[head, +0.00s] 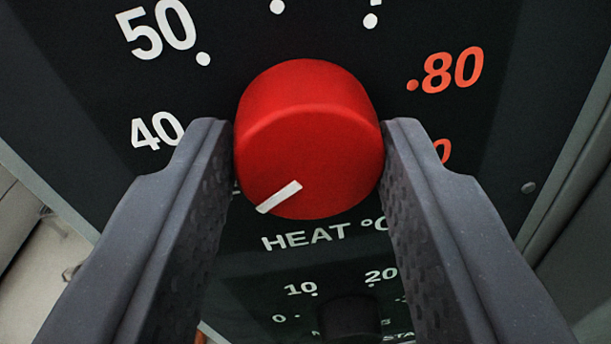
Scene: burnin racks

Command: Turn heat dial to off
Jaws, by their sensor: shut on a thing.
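The red heat dial (310,125) sits on a black panel, above the lettering "HEAT °C". Its white pointer mark (279,197) points to the lower left, below the 40 mark. Whatever label lies at the pointer's end is mostly hidden behind my left finger. My gripper (309,150) is shut on the dial, with one dark textured finger touching its left side and the other its right side. The white 40 and 50 show at the left, and a red 80 at the right. Another red number below 80 is partly covered by my right finger.
A smaller black dial (348,318) with marks 0, 10 and 20 sits below the heat dial, between my fingers. The black panel (330,35) has a grey frame (570,150) at the right with a screw. A pale floor shows at the lower left.

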